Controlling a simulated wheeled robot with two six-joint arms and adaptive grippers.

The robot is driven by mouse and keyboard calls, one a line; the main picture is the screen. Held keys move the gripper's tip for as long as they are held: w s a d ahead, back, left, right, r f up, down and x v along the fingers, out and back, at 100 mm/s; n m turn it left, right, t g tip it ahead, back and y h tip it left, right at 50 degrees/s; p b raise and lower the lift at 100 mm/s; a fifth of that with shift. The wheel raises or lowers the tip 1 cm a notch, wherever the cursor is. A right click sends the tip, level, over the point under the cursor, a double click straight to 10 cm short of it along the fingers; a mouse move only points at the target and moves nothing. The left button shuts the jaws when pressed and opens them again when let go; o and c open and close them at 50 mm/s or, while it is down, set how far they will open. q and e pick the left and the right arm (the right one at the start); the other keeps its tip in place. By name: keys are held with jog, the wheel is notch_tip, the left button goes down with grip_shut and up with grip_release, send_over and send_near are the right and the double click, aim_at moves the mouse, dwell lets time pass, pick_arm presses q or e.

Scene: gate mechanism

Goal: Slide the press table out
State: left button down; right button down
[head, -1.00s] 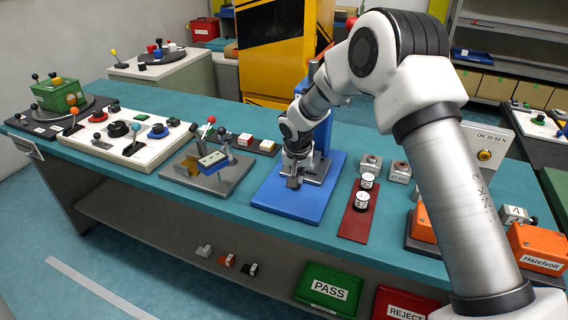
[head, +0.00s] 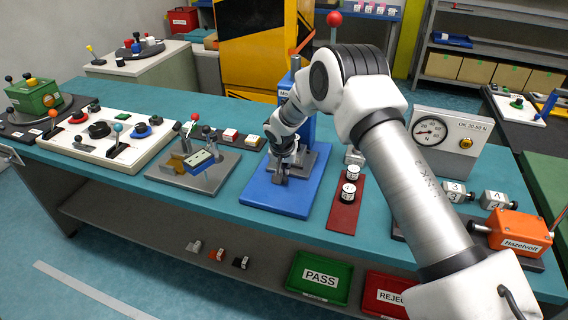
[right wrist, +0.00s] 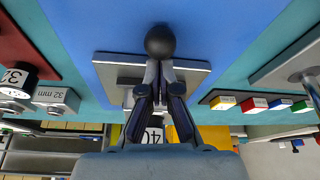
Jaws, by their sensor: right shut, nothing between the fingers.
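The press has a blue base (head: 290,199) on the teal bench, with a blue column behind. Its grey press table (head: 318,158) lies on the base, partly hidden by my right gripper (head: 282,172). In the right wrist view the grey table (right wrist: 118,72) shows on both sides of my fingers, with a black ball knob (right wrist: 160,41) right at the fingertips. The fingers of my right gripper (right wrist: 159,64) are together with nothing between them; whether the tips touch the knob I cannot tell. My left gripper is not in view.
A red strip (head: 344,213) with white cylinders lies right of the press. A grey fixture plate (head: 212,182) stands left of it. A dial gauge panel (head: 450,140) and an orange Hazelvolt box (head: 519,232) are farther right. Green PASS and red REJECT trays sit below.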

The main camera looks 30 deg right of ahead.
aim_at(275, 193)
jog(key=shift+f, duration=0.15)
jog(key=shift+a+f, duration=0.1)
jog(key=shift+a, duration=0.05)
jog(key=s+a+b, duration=0.1)
jog(key=a, duration=0.1)
jog(key=s+a+b, duration=0.4)
jog(key=shift+f, duration=0.35)
jog(key=s+a, duration=0.1)
jog(key=s+a+b, duration=0.1)
jog(key=a, duration=0.1)
jog(key=s+a+b, duration=0.1)
jog(key=s, duration=0.1)
jog(key=shift+a+r, duration=0.25)
jog(key=shift+r, duration=0.1)
jog(key=shift+s+a, duration=0.15)
jog(key=shift+s, duration=0.05)
jog(key=shift+s+f, duration=0.1)
